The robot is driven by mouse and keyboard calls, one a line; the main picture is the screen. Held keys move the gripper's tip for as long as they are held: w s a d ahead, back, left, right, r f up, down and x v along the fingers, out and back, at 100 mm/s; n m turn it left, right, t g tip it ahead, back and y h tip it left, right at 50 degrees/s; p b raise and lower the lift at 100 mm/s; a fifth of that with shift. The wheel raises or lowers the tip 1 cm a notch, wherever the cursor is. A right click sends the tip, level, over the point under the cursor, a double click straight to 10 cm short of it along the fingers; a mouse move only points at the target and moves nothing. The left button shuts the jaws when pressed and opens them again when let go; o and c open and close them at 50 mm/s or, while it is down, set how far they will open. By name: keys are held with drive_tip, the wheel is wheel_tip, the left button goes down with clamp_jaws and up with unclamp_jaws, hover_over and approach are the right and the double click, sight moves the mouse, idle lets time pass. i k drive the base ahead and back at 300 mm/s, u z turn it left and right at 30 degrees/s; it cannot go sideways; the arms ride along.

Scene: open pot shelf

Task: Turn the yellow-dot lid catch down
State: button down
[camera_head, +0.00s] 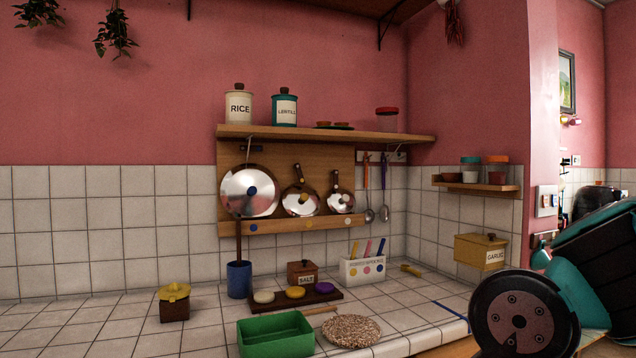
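A wooden rack board (228,165) on the back wall holds three shiny metal lids side by side. The large left lid (262,183) is above a blue dot (253,228) on the rack's lower rail. The middle lid (291,208) is above a yellow dot (308,223). The small right lid (333,206) is above a pale dot (348,220). A small wooden catch (298,173) shows at the top edge of the middle lid, seemingly pointing up and slightly tilted; its exact angle is too small to tell. My gripper is not in view.
My dark and teal arm parts fill the lower right. On the tiled counter below the rack stand a blue cup (239,280), salt box (301,272), utensil holder (362,270), green tray (275,335) and woven mat (349,331). A shelf (330,135) with jars overhangs the rack.

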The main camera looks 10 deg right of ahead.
sight(300, 177)
drive_tip(key=z, duration=0.9)
drive_tip(key=i, duration=1.1)
drive_tip(key=u, duration=0.5)
drive_tip(key=i, duration=0.6)
drive_tip(key=u, duration=0.7)
